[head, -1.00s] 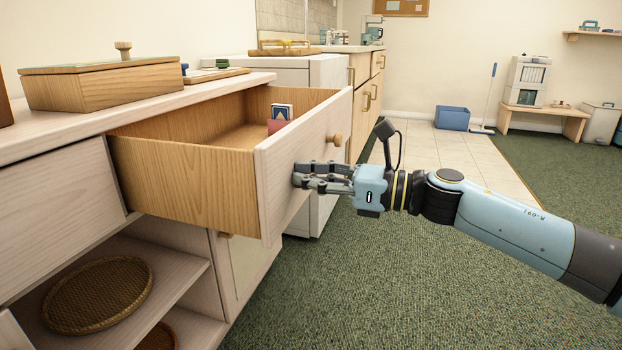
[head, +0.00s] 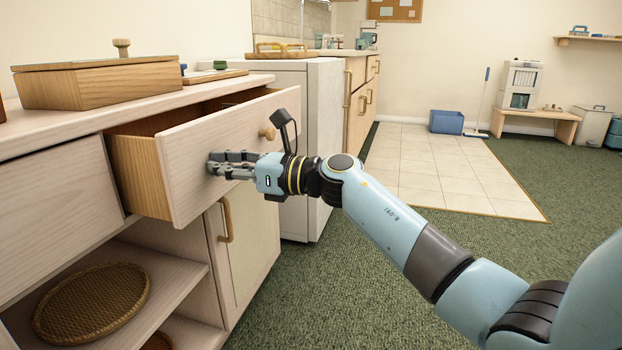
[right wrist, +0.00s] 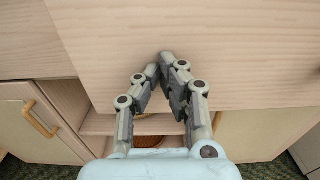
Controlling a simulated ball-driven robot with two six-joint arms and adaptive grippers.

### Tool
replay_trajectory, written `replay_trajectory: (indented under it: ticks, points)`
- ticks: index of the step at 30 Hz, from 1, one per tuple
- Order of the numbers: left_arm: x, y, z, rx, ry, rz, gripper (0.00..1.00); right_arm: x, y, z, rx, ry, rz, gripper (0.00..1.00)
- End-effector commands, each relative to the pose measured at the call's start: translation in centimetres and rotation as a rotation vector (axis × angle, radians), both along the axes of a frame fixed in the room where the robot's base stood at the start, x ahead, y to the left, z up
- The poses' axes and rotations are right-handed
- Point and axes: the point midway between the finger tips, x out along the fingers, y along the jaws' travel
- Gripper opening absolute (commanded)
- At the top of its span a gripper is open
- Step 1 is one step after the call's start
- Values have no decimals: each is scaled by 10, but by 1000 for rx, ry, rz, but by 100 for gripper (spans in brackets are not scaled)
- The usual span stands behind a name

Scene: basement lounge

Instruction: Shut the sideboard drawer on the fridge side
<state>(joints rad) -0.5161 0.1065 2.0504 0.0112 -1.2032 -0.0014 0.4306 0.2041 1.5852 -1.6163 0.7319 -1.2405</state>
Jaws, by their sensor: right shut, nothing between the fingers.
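The sideboard drawer (head: 225,150) has a pale front with a round wooden knob (head: 267,133) and stands partly open. Its wooden side (head: 140,176) shows between the front and the sideboard (head: 60,195). My right gripper (head: 211,164) is shut and empty, with its fingertips at the drawer front, left of the knob. In the right wrist view the shut fingertips (right wrist: 160,62) lie against or very close to the pale front (right wrist: 220,45). Most of the drawer's inside is hidden behind its front. My left gripper is not in view.
A white fridge (head: 318,130) stands just beyond the drawer. A cupboard door with a handle (head: 225,220) and a shelf with a wicker tray (head: 92,303) lie below. A wooden box (head: 110,83) sits on top. Green carpet (head: 400,300) is clear at right.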

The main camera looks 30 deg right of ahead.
Motion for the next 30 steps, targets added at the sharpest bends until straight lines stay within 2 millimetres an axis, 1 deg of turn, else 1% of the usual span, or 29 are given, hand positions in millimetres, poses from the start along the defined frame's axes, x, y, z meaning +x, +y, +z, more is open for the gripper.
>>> replay_trajectory:
  ticks: [1,6,15,21,30]
  points:
    - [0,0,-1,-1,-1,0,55,7,6,-1,4,0,1,0]
    - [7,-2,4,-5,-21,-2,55,30,26,-1,4,1,0,0]
    - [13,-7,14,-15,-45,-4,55,64,55,-2,2,2,0,0]
    - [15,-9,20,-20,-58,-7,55,77,66,-1,1,1,0,0]
    - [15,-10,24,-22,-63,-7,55,84,71,0,1,-1,-1,0]
